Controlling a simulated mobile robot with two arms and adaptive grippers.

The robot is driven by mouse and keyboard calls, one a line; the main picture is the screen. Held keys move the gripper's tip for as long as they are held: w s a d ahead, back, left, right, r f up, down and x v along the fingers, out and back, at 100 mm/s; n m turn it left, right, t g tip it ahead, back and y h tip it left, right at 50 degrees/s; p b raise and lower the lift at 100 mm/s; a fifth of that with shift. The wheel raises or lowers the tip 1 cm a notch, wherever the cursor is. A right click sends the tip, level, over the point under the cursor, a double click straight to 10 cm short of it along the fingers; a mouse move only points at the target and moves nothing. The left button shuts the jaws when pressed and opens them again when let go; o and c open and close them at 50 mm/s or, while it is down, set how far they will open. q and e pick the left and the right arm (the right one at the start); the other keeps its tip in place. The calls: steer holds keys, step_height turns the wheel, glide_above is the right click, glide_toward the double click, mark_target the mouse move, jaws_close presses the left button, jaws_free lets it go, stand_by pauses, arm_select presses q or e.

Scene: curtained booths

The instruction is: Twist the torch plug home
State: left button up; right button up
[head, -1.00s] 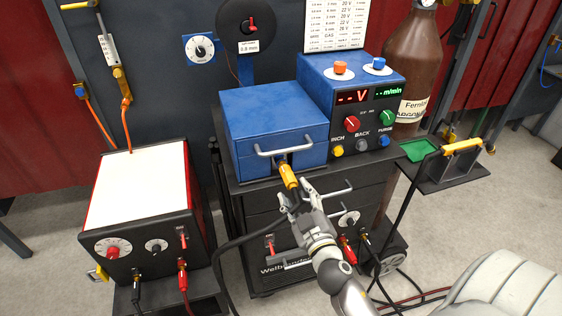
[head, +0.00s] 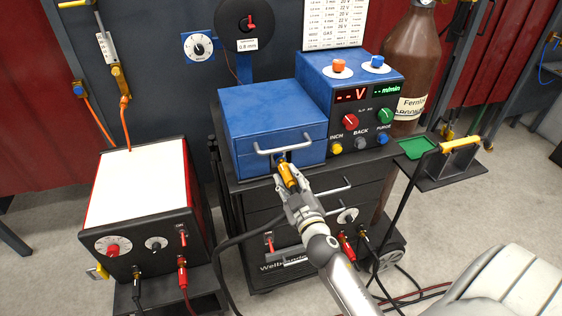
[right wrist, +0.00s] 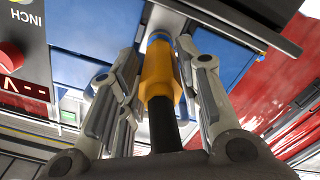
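The yellow torch plug (head: 288,174) is at the front face of the blue welder box (head: 275,128), just below its grey handle. My right gripper (head: 291,188) is around the plug, one finger on each side. In the right wrist view, its fingers (right wrist: 160,75) stand spread, with narrow gaps beside the yellow body. My left gripper is not in view.
The grey handle (head: 284,147) juts out close above the plug. A control panel with knobs (head: 362,120) is to the right. A white-topped red and black unit (head: 140,185) stands at left. A brown gas cylinder (head: 411,60) stands behind at right.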

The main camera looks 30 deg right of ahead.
jaws_close()
steer(key=m, duration=0.5)
steer(key=shift+r+p, duration=0.2)
steer(key=shift+p, duration=0.15)
steer(key=shift+o, duration=0.6)
jaws_free()
steer(key=shift+f+m, duration=0.1)
steer(key=shift+m, duration=0.4)
steer(key=o, duration=0.5)
steer(key=shift+w+f, duration=0.1)
steer(key=shift+c, duration=0.2)
